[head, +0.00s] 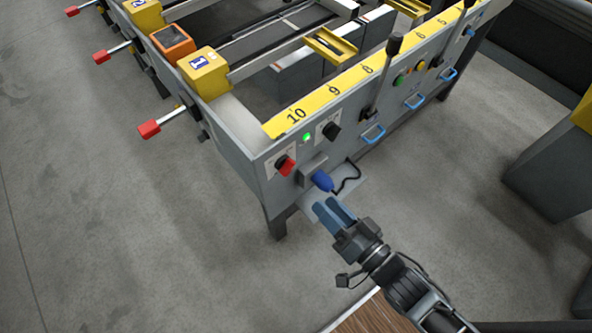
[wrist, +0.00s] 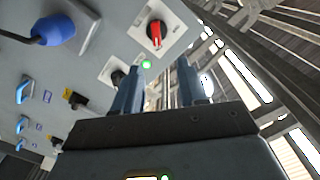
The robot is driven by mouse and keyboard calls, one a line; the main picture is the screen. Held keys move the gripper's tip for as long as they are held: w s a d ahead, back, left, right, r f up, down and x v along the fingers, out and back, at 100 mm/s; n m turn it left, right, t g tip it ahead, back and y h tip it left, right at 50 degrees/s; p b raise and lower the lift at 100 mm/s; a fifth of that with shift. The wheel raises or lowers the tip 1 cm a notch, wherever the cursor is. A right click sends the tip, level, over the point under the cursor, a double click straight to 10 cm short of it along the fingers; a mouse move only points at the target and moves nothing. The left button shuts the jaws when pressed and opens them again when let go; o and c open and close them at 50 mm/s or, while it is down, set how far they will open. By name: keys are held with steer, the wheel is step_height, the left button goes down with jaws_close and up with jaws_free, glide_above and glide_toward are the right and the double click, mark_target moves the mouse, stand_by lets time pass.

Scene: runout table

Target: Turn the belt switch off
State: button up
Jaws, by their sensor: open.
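A red-handled rotary switch (head: 285,165) sits on a white plate at the near end of the grey panel; its handle is tilted in the head view. It also shows in the wrist view (wrist: 155,34), above and between my fingers. A black rotary knob (head: 331,130) is to its right; in the wrist view this knob (wrist: 117,78) is partly hidden by a finger. A small green lamp (head: 306,136) is lit between them. I cannot read which one is the belt switch. My gripper (head: 327,205) is open and empty, apart from the panel and below the switches.
A blue plug (head: 322,181) with a black cable juts from the panel just above my gripper. A black-knobbed lever (head: 394,45) and several blue handles (head: 374,135) stand farther right. A red-tipped rod (head: 149,129) sticks out left. The floor at left is clear.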

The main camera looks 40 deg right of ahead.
mark_target(291, 170)
steer(key=shift+m, duration=0.4)
steer(key=shift+w+a+f+p, duration=0.15)
steer(key=shift+w+f, duration=0.1)
steer(key=shift+w, duration=1.65)
steer(key=shift+w+a+f+p, duration=0.1)
steer(key=shift+w+f+p, duration=0.1)
steer(key=shift+w, duration=1.7)
steer(key=shift+w+a+f+p, duration=0.15)
steer(key=shift+w+f, duration=0.1)
steer(key=shift+w, duration=1.65)
steer(key=shift+d, duration=0.1)
steer(key=shift+c, duration=0.4)
jaws_close()
